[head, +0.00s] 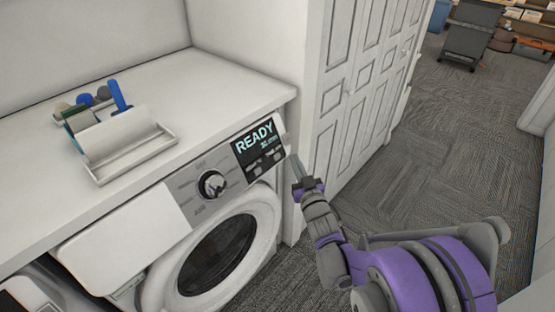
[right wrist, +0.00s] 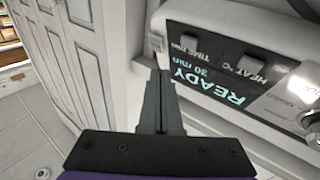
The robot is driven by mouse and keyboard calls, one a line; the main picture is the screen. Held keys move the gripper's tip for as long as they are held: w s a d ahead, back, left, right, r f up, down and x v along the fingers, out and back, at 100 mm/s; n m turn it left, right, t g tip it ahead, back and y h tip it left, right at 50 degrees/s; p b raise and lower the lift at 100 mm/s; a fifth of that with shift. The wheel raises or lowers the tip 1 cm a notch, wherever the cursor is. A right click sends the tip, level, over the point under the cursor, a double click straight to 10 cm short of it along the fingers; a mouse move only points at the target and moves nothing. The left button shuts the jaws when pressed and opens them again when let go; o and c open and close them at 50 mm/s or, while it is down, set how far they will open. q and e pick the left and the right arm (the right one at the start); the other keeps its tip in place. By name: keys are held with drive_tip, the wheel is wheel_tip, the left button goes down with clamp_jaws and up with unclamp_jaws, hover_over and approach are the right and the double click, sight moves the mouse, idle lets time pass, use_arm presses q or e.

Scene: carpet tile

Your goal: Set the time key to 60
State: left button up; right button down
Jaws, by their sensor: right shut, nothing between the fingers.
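The washing machine (head: 215,215) has a dark display (head: 258,140) that reads READY and 30 min. The display (right wrist: 213,80) shows upside down in the right wrist view. The time key (right wrist: 188,41), a small grey block labelled TIME min, sits beside the display near the panel's end. A second key (right wrist: 248,63), labelled HEAT °C, is next to it. My right gripper (head: 292,155) is shut and empty just off the panel's right end. In the right wrist view its fingertips (right wrist: 160,73) appear near the panel's edge, seemingly apart from the time key. My left gripper is out of view.
A round dial (head: 212,184) is left of the display. A white caddy (head: 125,150) with brushes stands on the white top (head: 215,85). A panelled white door (head: 370,75) stands close to my right gripper. Carpet floor (head: 425,140) lies open at the right.

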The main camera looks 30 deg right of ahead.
drive_tip(key=shift+w+a+f+b, duration=0.35)
drive_tip(key=shift+w+f, duration=0.1)
drive_tip(key=shift+w, duration=0.35)
drive_tip(key=shift+w+a+f+b, duration=0.25)
drive_tip(key=shift+w+f, duration=0.2)
drive_tip(key=shift+w, duration=0.35)
drive_tip(key=shift+a, duration=0.1)
idle(0.8)
drive_tip(key=shift+w+a+f, duration=0.1)
drive_tip(key=shift+w+f, duration=0.05)
drive_tip(key=shift+w, duration=0.2)
drive_tip(key=shift+w+a+f+b, duration=0.1)
drive_tip(key=shift+w+f+b, duration=0.1)
drive_tip(key=shift+w+b, duration=0.1)
idle(0.6)
drive_tip(key=shift+s, duration=0.1)
drive_tip(key=shift+s+d+r+p, duration=0.25)
drive_tip(key=shift+s+r+p, duration=0.1)
drive_tip(key=shift+s, duration=0.25)
drive_tip(key=shift+s+d+r+p, duration=0.3)
drive_tip(key=shift+s+r, duration=0.1)
drive_tip(key=shift+s, duration=0.3)
drive_tip(key=shift+s+d+r+p, duration=0.25)
drive_tip(key=shift+s+r+p, duration=0.1)
drive_tip(key=shift+s, duration=0.3)
drive_tip(key=shift+s+d+r+p, duration=0.3)
drive_tip(key=shift+s+r, duration=0.1)
drive_tip(key=shift+s, duration=0.3)
